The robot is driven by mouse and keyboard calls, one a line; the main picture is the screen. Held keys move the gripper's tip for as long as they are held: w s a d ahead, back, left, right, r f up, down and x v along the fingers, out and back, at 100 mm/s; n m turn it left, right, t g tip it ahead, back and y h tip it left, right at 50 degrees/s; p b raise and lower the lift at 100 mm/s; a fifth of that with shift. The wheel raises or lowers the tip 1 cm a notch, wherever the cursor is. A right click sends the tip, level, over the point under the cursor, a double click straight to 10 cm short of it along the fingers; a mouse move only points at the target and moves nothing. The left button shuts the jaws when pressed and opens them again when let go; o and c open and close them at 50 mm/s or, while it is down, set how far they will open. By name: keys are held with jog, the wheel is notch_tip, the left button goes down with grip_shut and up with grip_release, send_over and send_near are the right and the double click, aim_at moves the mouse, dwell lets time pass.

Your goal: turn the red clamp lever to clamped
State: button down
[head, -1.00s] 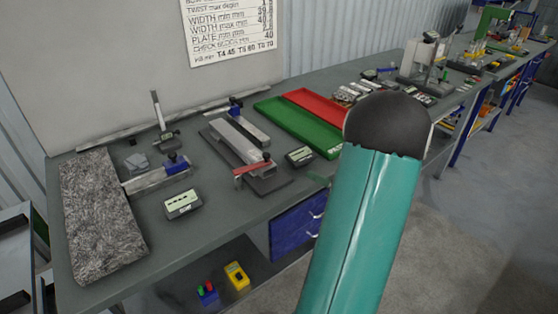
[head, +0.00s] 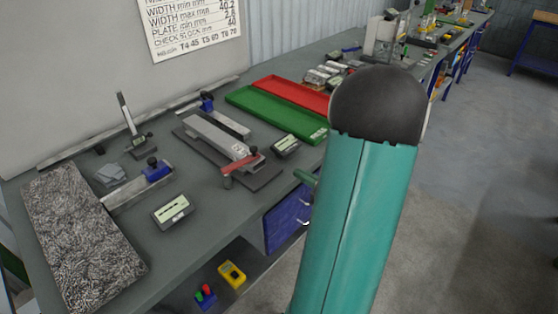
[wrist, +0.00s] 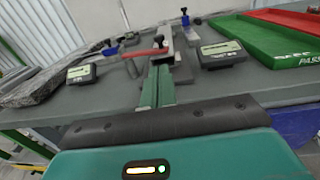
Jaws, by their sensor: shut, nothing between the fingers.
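The red clamp lever (head: 238,163) lies across the front end of a grey clamp fixture (head: 212,136) on the bench. Its left end has a grey knob. In the wrist view the red lever (wrist: 150,52) shows just beyond the fingertips, running left to right. My gripper (wrist: 161,68) is shut and empty, with its green fingers together and pointing toward the fixture. Whether the fingertips touch the lever cannot be told. In the head view my teal arm hides most of the gripper, and only a small green part shows left of the arm, off the bench's front edge.
Digital readouts (head: 172,211) and (head: 286,145) stand either side of the fixture. A green tray (head: 275,115) and a red tray (head: 292,95) lie behind right. A blue drawer (head: 288,220) hangs under the bench edge.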

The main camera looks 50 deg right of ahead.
aim_at(257, 151)
jog(key=w, duration=0.4)
jog(key=w+a, duration=0.1)
jog(key=w, duration=0.8)
jog(key=shift+w+a, duration=0.15)
jog(key=shift+w, duration=0.15)
